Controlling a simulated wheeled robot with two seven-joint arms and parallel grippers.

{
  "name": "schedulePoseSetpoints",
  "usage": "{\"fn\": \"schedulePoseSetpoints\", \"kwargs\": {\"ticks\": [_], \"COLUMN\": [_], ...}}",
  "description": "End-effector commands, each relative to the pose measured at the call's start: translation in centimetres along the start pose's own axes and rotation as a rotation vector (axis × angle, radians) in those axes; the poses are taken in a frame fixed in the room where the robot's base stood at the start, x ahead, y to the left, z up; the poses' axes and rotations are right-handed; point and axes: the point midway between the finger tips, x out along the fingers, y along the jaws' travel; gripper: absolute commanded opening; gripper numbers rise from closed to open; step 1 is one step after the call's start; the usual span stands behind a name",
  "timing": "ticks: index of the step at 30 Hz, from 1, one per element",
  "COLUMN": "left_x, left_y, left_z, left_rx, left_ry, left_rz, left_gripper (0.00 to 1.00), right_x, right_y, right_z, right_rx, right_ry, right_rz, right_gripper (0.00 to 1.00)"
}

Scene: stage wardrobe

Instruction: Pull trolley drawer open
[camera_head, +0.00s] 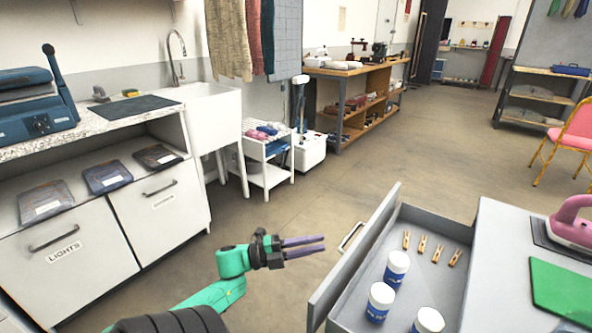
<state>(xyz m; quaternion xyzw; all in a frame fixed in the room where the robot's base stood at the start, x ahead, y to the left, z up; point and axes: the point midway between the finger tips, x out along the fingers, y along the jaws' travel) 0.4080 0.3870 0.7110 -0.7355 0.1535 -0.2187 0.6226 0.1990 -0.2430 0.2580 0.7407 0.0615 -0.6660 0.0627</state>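The grey trolley drawer (345,270) stands pulled out from the trolley, with its front panel toward the left. Its pale bar handle (351,236) is on the outer face of that panel. Inside the drawer are several wooden clothes pegs (422,245) and white tubs with blue labels (397,268). My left gripper (322,246) is left of the handle, apart from it and empty. Its two purple fingers point right and look parted by a narrow gap. My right gripper is not in view.
The trolley top (498,255) carries a pink iron (572,222) and a green mat (562,290). A white cabinet (160,210) stands on the left, near a small white cart (266,172). The floor beyond my gripper is clear.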

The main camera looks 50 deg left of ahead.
Motion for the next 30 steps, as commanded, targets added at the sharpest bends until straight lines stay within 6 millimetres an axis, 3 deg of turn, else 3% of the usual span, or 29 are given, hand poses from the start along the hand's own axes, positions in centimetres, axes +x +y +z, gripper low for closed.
{"fn": "schedulePoseSetpoints", "kwargs": {"ticks": [3, 9, 26, 28, 30], "left_x": [-2.8, -5.0, -5.0, -5.0, -5.2], "left_y": [0.1, 0.1, 0.0, 0.6, 2.3], "left_z": [0.0, 0.0, 0.0, 0.4, 1.5], "left_rx": [-0.002, -0.001, -0.001, -0.019, -0.078], "left_ry": [-0.002, -0.001, -0.001, -0.024, -0.104], "left_rz": [0.003, 0.000, 0.000, 0.003, 0.017], "left_gripper": [0.27, 0.27, 0.27, 0.27, 0.27], "right_x": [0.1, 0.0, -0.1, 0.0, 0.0], "right_y": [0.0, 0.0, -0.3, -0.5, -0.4], "right_z": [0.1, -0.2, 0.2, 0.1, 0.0], "right_rx": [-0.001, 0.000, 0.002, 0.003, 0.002], "right_ry": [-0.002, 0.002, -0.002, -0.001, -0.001], "right_rz": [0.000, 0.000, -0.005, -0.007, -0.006], "right_gripper": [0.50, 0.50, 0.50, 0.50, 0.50]}}
